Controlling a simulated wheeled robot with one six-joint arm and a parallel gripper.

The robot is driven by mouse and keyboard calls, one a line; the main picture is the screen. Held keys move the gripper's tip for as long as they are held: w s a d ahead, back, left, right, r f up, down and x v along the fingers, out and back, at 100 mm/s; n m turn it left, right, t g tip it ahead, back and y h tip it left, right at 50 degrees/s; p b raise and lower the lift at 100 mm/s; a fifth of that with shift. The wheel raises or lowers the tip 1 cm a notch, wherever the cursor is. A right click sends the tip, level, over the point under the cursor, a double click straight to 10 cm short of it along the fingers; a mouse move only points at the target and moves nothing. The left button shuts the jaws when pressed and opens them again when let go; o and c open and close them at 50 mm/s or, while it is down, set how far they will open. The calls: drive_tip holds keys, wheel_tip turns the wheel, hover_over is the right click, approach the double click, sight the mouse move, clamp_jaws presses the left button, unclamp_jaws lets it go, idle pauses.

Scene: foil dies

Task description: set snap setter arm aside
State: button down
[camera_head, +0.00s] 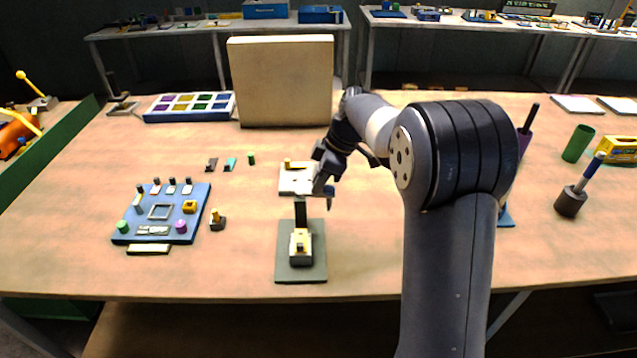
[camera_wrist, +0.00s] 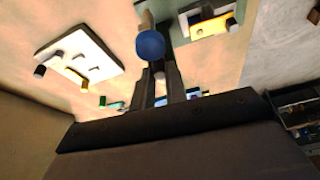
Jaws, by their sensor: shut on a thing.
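My gripper (camera_head: 326,184) is shut on the snap setter arm, whose blue ball end (camera_wrist: 150,45) shows just beyond the fingertips in the wrist view. The fingers hide most of the rest of it. In the head view its blue end (camera_head: 329,190) shows small beside the white plate. The dark green base (camera_head: 302,276) of the setter sits near the front of the table, with a dark upright post (camera_head: 301,212) and a yellow-topped block (camera_head: 301,244). It also shows at the top right in the wrist view (camera_wrist: 210,20).
A white plate (camera_head: 297,180) with a small yellow peg is left of my gripper. A blue tray (camera_head: 170,234) of small parts lies to the left, with a small dark-and-yellow piece (camera_head: 217,221) beside it. A tan board (camera_head: 282,80) stands behind.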

drive_tip(key=shift+w+n, duration=0.25)
drive_tip(key=shift+n, duration=0.25)
drive_tip(key=c, duration=1.4)
unclamp_jaws()
drive_tip(key=shift+g, duration=0.3)
drive_tip(key=v, duration=1)
drive_tip(key=shift+r, duration=0.4)
drive_tip(key=shift+d, duration=0.1)
